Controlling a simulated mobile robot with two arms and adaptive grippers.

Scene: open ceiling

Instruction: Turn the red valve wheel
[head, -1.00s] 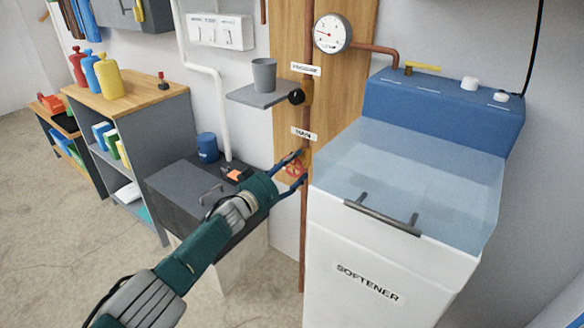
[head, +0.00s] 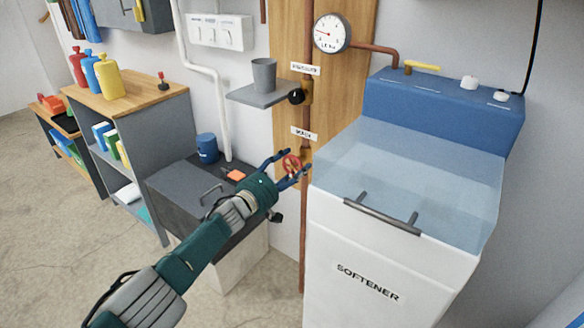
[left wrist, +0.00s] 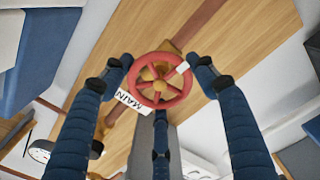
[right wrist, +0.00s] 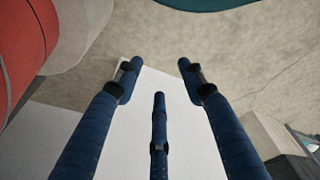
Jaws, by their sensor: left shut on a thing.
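The red valve wheel (head: 291,165) sits on the copper pipe below the MAIN label (head: 303,132). In the left wrist view the wheel (left wrist: 160,98) lies between the fingertips, with a white mark on its rim at the upper right. My left gripper (head: 294,168) is shut on the wheel, two blue fingers on opposite sides of its rim and a third finger below in the wrist view. My right gripper (right wrist: 159,75) shows only in the right wrist view, fingers apart, open and empty.
The white softener (head: 365,270) with a blue-tinted lid stands close to the wheel's right. A dark cabinet (head: 180,190) stands behind my left arm. A small shelf (head: 255,97) with a grey cup and a pressure gauge (head: 332,33) are above. Bare floor lies at the lower left.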

